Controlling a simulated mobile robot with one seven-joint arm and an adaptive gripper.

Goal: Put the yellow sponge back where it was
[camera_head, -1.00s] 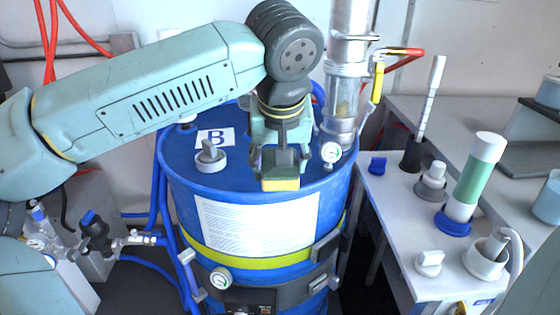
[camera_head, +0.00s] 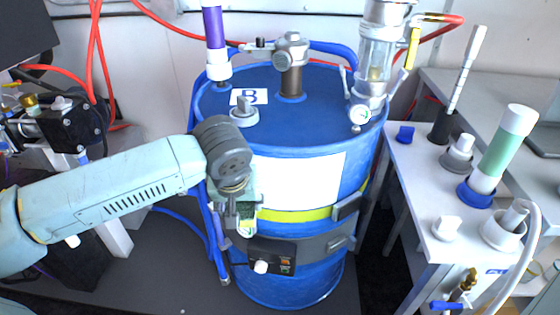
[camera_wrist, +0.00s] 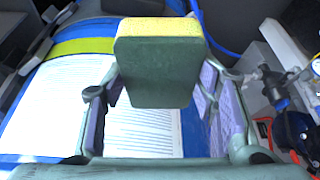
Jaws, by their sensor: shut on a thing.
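The sponge (camera_wrist: 158,70) fills the top middle of the wrist view, with a dark green face and a yellow edge. My gripper (camera_wrist: 161,92) is shut on it, one finger at each side. In the head view my gripper (camera_head: 238,212) hangs below the lid level, in front of the left side of the blue drum (camera_head: 310,275). Only a small part of the sponge shows there, below the fingers. In the wrist view the drum's white label and yellow band lie behind the sponge.
A control box (camera_head: 271,257) is on the drum's front, close to the gripper. A white bench (camera_head: 420,200) with several fittings stands right. Dark floor shows at left.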

